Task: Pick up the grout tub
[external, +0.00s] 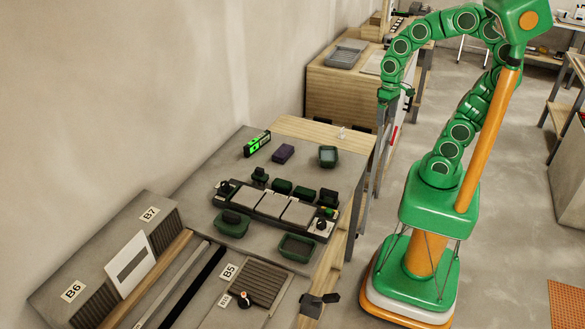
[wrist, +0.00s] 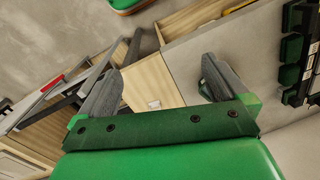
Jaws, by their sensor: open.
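A small dark green open tub (external: 328,155), which looks like the grout tub, stands upright on the grey bench top, near its back right corner. In the wrist view a sliver of what may be this tub shows beside the right finger, which hides most of it. My gripper (external: 388,94) is open and empty, above and to the right of the bench in the external view. In the wrist view my gripper (wrist: 160,92) has its two grey fingers spread wide, with the wooden bench strip seen between them. It touches nothing that I can see.
A black rack (external: 272,205) with tiles and several green blocks lies in front of the tub. A purple block (external: 283,153) and a green-lit level (external: 257,143) are to its left. A green tray (external: 296,247) sits nearer. A small whitish item (external: 341,133) is behind.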

